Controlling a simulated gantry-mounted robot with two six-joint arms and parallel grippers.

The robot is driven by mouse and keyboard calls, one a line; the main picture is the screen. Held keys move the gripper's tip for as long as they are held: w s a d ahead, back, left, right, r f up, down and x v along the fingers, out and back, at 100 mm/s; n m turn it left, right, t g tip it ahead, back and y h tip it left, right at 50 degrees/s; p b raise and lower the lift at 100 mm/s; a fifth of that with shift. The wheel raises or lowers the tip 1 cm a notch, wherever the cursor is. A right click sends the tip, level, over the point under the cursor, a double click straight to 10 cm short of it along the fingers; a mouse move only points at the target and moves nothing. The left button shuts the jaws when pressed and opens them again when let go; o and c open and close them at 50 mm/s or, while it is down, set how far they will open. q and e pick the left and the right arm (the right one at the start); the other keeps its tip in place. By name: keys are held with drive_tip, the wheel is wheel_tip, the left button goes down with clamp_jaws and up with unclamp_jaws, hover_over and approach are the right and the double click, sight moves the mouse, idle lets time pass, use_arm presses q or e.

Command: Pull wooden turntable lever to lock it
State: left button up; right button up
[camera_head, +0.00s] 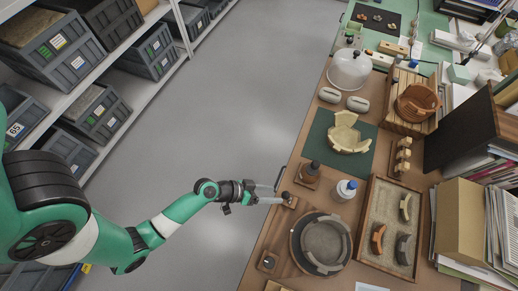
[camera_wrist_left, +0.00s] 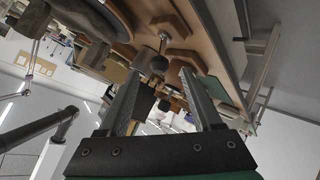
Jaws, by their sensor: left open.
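A small wooden block (camera_head: 291,201) sits at the bench's left edge, just beyond the turntable. In the left wrist view a metal stem with a dark round knob (camera_wrist_left: 160,63), seemingly the lever, stands out from a wooden mount. My left gripper (camera_head: 276,193) is open at the bench edge beside the block. In the wrist view its fingers (camera_wrist_left: 158,82) are spread with the knob ahead, between their tips; contact cannot be told. My right gripper is not in view.
A sherd tray (camera_head: 367,225) lies right of the turntable. The floor left of the bench is clear.

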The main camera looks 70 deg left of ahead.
use_arm(q)
drive_tip(key=p+v, duration=0.1)
drive_tip(key=v, duration=0.4)
drive_tip(key=shift+r+p, duration=0.1)
drive_tip(key=shift+p, duration=0.3)
